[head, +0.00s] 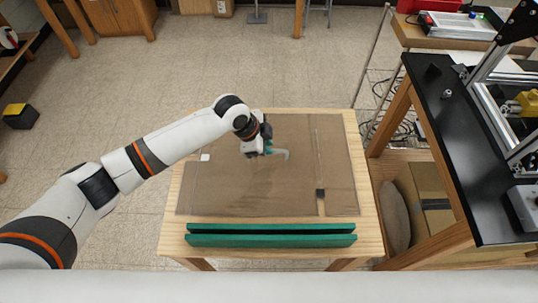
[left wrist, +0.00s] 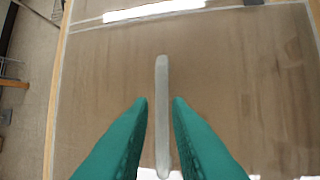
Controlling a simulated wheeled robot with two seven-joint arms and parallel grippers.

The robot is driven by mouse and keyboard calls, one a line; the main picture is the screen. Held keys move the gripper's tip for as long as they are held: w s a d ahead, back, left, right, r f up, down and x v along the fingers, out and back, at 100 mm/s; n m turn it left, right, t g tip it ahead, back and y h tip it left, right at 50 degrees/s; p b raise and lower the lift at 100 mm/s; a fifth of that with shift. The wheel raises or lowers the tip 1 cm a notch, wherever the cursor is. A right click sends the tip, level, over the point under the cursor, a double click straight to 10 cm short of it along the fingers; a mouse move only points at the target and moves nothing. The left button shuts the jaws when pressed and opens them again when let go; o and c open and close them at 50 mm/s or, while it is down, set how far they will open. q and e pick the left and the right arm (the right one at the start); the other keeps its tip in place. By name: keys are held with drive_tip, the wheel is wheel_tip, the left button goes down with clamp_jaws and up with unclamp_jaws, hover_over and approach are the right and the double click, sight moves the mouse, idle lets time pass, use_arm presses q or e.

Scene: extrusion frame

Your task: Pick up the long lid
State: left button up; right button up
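A large, clear brownish flat panel (head: 240,190), which looks like the lid, lies on the wooden table. A pale, narrow raised bar, like a handle (head: 281,154), stands on it near the middle; it also shows upright in the left wrist view (left wrist: 161,85). My left gripper (head: 268,148) is over the panel at this bar. In the left wrist view its green fingers (left wrist: 160,100) are apart, one on each side of the bar, with a small gap on both sides. How far down the fingers reach is hard to tell. My right gripper is out of view.
A long green grooved bar (head: 270,235) lies along the table's (head: 368,190) front edge. A small white piece (head: 205,157) and a dark square (head: 320,194) show on the panel. A black-topped bench (head: 445,150) with a metal frame stands close on the right.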

use_arm(q)
drive_tip(key=x, duration=0.1)
drive_tip(key=p+x, duration=0.1)
drive_tip(key=x, duration=0.1)
drive_tip(key=shift+s+a+f, duration=0.1)
drive_tip(key=shift+a+f, duration=0.2)
drive_tip(key=shift+d+f, duration=0.2)
drive_tip(key=shift+f, duration=0.2)
clamp_jaws()
idle(0.8)
drive_tip(key=shift+w+r, duration=0.15)
drive_tip(key=shift+w, duration=0.1)
